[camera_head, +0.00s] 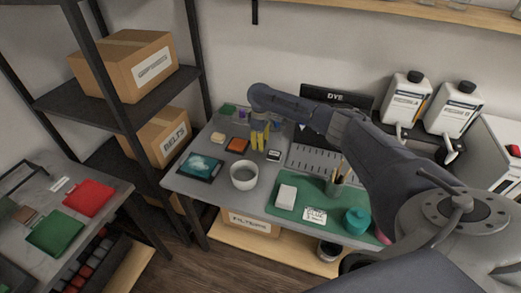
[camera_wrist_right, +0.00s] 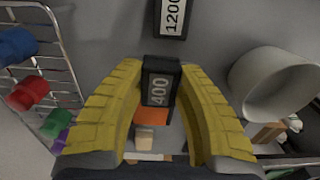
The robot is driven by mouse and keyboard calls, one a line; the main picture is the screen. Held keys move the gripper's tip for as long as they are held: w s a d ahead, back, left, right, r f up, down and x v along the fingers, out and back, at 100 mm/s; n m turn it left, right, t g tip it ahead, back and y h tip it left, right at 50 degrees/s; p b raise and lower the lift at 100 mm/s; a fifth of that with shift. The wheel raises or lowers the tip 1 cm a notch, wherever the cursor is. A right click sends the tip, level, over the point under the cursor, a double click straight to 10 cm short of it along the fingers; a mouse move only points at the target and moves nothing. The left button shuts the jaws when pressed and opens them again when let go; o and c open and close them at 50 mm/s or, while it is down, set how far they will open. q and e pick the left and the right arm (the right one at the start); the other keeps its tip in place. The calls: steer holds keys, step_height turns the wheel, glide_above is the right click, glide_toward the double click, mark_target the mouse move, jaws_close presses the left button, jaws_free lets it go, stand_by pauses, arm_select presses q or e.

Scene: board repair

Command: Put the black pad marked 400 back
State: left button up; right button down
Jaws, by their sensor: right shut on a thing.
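The black pad marked 400 (camera_wrist_right: 160,90) is pinched between the yellow fingertips of my right gripper (camera_wrist_right: 160,70), its label facing the wrist camera. In the head view my right gripper (camera_head: 260,137) is over the back part of the grey table, and I cannot make out the pad there. Another black pad, marked 1200 (camera_wrist_right: 172,14), lies on the table just beyond the held pad; it also shows in the head view (camera_head: 274,155). An orange block (camera_head: 238,146) and a beige block (camera_head: 218,138) lie left of the gripper. My left gripper is not in view.
A white bowl (camera_head: 244,176) stands in front of the gripper. A tablet (camera_head: 200,166) lies at the table's left. A wire rack with coloured spools (camera_wrist_right: 35,90) is close by. A green mat (camera_head: 310,224) holds a white block, a cup and a teal jar.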

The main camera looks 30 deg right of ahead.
mark_target(261, 154)
steer(key=shift+f, duration=2.05)
steer(key=shift+f, duration=0.2)
steer(key=c, duration=1)
jaws_free()
step_height(261, 154, up, 12)
steer(key=shift+r, duration=0.2)
